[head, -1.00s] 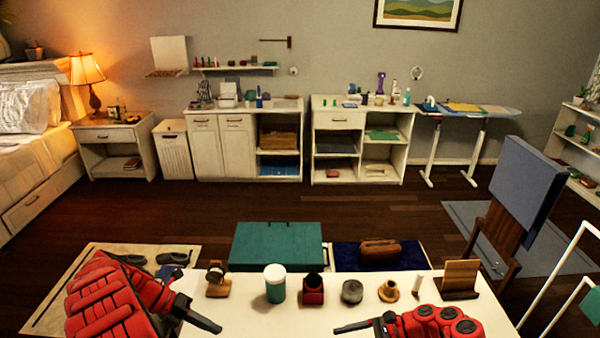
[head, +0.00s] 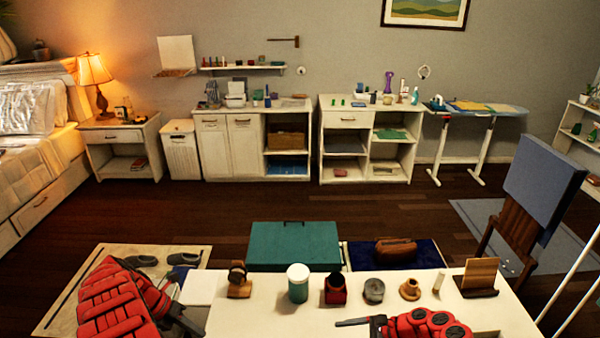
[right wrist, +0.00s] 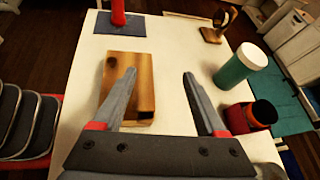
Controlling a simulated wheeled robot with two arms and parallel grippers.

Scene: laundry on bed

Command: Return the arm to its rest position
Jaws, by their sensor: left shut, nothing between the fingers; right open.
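My left gripper (head: 190,325) is in the head view at the table's near left corner. It looks shut and empty, and its dark fingers point right, clear of the objects. My right gripper (head: 360,322) shows only partly at the bottom of the head view, over the near part of the white table (head: 262,318). In the right wrist view the right gripper (right wrist: 158,78) is open. Its fingers are spread above a wooden block or box (right wrist: 142,75), with nothing held between them.
On the table stand a watch stand (head: 239,280), a green jar with white lid (head: 298,283), a red holder (head: 335,290), a grey round item (head: 374,291), a wooden piece (head: 409,290) and a card stand (head: 479,277). A teal case (head: 294,246) lies beyond.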

